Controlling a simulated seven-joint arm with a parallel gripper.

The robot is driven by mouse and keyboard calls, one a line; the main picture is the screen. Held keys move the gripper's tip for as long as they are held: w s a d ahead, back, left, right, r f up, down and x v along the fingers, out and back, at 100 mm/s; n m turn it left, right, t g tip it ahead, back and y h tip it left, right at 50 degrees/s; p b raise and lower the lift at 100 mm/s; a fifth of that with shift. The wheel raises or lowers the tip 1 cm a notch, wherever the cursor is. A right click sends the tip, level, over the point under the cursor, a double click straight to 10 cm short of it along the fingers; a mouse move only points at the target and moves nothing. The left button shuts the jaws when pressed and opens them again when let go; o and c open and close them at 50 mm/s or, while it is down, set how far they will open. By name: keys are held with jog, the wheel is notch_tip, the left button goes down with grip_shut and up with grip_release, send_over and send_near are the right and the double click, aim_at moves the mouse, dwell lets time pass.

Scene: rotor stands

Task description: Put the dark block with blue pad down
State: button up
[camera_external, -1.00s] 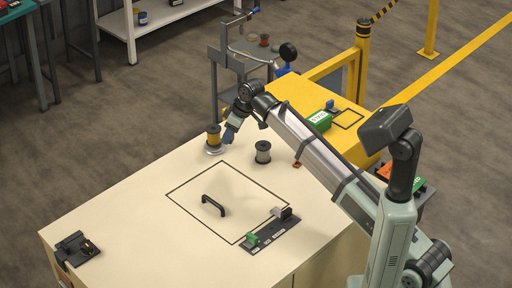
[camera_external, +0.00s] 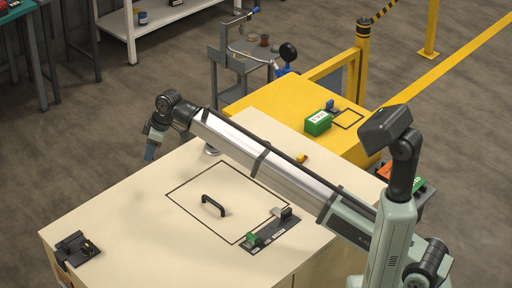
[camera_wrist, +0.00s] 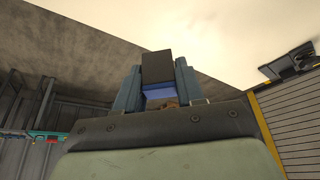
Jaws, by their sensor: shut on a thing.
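My gripper (camera_external: 149,155) hangs at the left end of my arm, above the table (camera_external: 120,235) near its far left edge. In the wrist view my gripper (camera_wrist: 157,88) is shut on the dark block (camera_wrist: 157,66), which sits between the two blue-grey fingers. The blue pad (camera_wrist: 158,92) shows on the block's near end, below the dark part. A tan or brown patch just below the pad is too small to name. In the outside view the block cannot be told apart from the fingers. No contact between block and table shows.
A black handle (camera_external: 213,205) stands inside a black outlined square. A black fixture with a green part (camera_external: 253,239) lies right of it. Another black fixture (camera_external: 76,247) sits at the near left corner. A green box (camera_external: 318,123) stands on the yellow table (camera_external: 265,100).

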aim_at(150, 181)
jog(key=shift+f, duration=4.9)
jog(key=shift+f, duration=0.2)
jog(key=o, duration=1)
jog(key=shift+o, duration=0.2)
jog(key=shift+r, duration=0.15)
jog(key=v, duration=1.2)
jog(key=shift+d, duration=0.15)
